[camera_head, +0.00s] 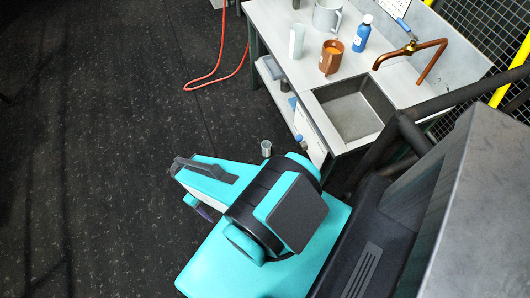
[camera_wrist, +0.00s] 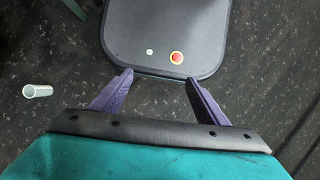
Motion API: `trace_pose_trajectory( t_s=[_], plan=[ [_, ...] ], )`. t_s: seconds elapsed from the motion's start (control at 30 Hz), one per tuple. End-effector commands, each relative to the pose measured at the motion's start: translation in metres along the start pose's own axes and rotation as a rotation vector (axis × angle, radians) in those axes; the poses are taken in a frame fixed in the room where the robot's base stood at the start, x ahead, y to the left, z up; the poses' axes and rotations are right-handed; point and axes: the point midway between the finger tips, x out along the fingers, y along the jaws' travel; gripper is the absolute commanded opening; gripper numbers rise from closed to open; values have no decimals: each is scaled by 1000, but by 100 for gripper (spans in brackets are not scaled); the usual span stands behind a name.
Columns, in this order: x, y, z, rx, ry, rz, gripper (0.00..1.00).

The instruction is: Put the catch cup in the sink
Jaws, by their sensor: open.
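A small pale grey cup (camera_head: 266,148) stands on the dark floor just in front of the sink bench; it looks like the catch cup. It also shows at the left of the wrist view (camera_wrist: 37,91). The sink (camera_head: 350,98) is a square grey basin set in the bench top, and it looks empty. My gripper (camera_wrist: 158,77) has its two purple fingers spread, with nothing between them, above the floor. The cup is outside the fingers, to their left in the wrist view. In the head view my arm hides most of the gripper.
A copper tap (camera_head: 413,50) reaches over the sink. A red hose (camera_head: 216,77) lies on open floor left.

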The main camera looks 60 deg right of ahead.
Motion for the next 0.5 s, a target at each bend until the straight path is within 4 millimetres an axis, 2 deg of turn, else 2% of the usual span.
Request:
trace_pose_trajectory(
  t_s=[0.03, 0.27, 0.5],
  plan=[
    [12, 7, -14, -14, 9, -7, 68],
    [35, 39, -63, -124, 58, -32, 68],
    [58, 82, -111, -246, 116, -44, 68]
  ],
)
